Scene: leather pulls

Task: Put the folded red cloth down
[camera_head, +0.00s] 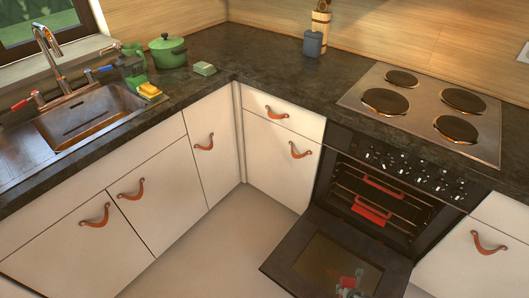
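No folded red cloth can be made out for certain. Inside the open oven, a flat red piece (371,210) sits at the front of the lower rack, and a thinner red strip (382,187) sits at the rack above. I cannot tell whether either is cloth. Small red and grey shapes (349,284) show on the oven door's glass near the bottom edge; I cannot tell whether they are objects or a reflection. Neither of my grippers is in view.
The oven door (335,255) hangs open over the floor (215,255). The hob (430,105) has several plates. A green pot (168,52), yellow sponge (149,90) and sink (90,118) are at left.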

